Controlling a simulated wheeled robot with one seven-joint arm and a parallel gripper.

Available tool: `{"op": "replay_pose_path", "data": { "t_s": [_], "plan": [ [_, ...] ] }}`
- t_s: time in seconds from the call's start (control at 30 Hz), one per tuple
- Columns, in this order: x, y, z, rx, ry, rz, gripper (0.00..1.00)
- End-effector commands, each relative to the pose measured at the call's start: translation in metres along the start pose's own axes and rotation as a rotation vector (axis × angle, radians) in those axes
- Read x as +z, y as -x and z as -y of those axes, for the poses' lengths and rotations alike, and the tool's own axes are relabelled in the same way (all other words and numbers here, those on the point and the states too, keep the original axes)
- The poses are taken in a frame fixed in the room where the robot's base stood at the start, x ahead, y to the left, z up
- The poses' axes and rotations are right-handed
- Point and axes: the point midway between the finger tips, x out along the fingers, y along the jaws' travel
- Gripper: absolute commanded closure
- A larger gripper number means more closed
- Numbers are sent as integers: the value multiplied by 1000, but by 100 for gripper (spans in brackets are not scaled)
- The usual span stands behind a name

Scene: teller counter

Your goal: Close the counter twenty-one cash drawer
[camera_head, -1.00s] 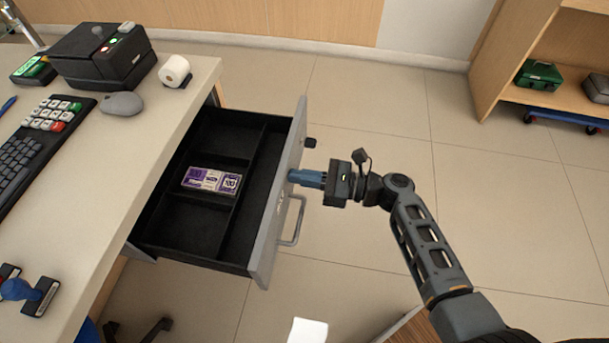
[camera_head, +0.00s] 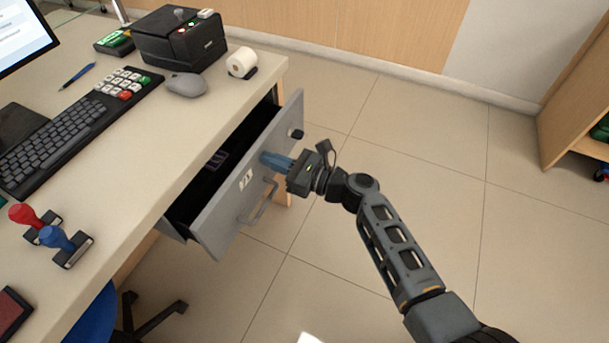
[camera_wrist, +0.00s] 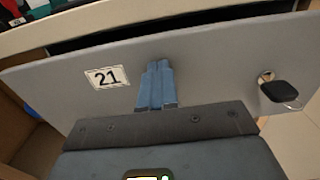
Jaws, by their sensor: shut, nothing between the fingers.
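The cash drawer (camera_head: 232,197) juts part way out from under the counter, its grey front marked 21. The label (camera_wrist: 107,77) also shows in the wrist view. A pull handle (camera_head: 262,203) sits low on the front, and a key with a black head (camera_wrist: 280,90) is in the lock at its right. My gripper (camera_head: 268,158) is shut and empty, its blue fingertips at the drawer front between label and key, seemingly touching it. In the wrist view the fingers (camera_wrist: 157,85) point at the upper part of the front. Most of the drawer's inside is dark and hidden.
The counter top (camera_head: 160,135) holds a keyboard (camera_head: 55,140), a mouse (camera_head: 187,84), a black printer-like device (camera_head: 180,40), a paper roll (camera_head: 242,62) and stamps (camera_head: 58,240). A chair base (camera_head: 150,322) stands below. The tiled floor right of my arm is clear.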

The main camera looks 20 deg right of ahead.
Motion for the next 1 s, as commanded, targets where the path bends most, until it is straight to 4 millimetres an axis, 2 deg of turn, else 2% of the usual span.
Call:
{"op": "replay_pose_path", "data": {
  "t_s": [0.03, 0.2, 0.4, 0.63, 1.0],
  "plan": [
    [-3, -14, -1, 5, 3, 2, 100],
    [-3, -47, -1, 4, 0, 1, 100],
    [-2, -72, 0, 2, 0, 0, 100],
    [0, -83, 0, 0, 0, 1, 100],
    [2, -87, -1, 2, 3, 1, 100]
  ]
}}
